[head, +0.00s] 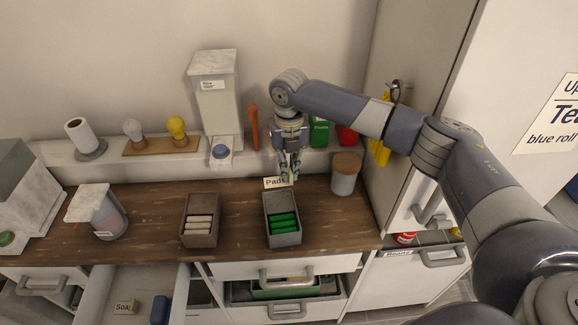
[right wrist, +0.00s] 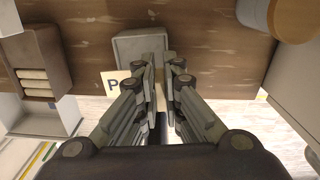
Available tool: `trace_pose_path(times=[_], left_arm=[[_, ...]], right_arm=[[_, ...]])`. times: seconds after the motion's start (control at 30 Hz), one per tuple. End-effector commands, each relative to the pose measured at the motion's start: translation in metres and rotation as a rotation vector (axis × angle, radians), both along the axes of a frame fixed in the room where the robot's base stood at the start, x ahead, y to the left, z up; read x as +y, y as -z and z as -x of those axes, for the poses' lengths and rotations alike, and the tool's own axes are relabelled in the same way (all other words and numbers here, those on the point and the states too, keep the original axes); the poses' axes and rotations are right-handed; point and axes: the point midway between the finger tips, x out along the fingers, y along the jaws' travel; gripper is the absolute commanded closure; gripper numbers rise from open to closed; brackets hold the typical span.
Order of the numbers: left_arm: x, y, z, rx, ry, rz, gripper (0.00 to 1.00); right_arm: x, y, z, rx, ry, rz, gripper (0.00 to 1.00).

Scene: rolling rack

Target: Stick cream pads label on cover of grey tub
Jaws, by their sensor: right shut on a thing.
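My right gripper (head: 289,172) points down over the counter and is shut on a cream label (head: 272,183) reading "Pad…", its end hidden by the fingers. In the right wrist view the label (right wrist: 114,84) shows beside the left finger of the gripper (right wrist: 158,62). A grey tub (head: 108,222) with a pale, tilted-looking cover (head: 86,202) stands on the counter at the left, well away from the label. A small open grey box (head: 270,209) with green rolls is just below the gripper; it also shows in the wrist view (right wrist: 137,45). My left gripper is not in view.
A brownish box (head: 200,237) of cream rolls stands between tub and gripper. A canister with wooden lid (head: 345,180) is at right. The back shelf holds a tall pale container (head: 218,110), a paper roll (head: 79,135) and bulbs (head: 176,127). A drawer (head: 140,283) stands open below.

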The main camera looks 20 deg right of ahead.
Motion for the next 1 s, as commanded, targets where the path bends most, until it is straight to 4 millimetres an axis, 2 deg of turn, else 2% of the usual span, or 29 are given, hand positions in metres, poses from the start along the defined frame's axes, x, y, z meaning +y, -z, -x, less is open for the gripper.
trace_pose_path(times=[0.1, 0.7, 1.0], left_arm=[[0.0, -0.01, 0.0, 0.001, 0.0, 0.0, 0.6], [0.002, 0.015, 0.001, 0.0, -0.001, -0.003, 0.6], [0.002, 0.023, 0.0, 0.0, -0.001, -0.003, 0.6]], right_arm=[[0.0, -0.003, 0.0, 0.001, 0.001, -0.002, 1.0], [0.0, 0.06, 0.0, 0.001, 0.001, -0.002, 1.0], [0.0, 0.079, 0.0, 0.0, 0.001, -0.001, 1.0]])
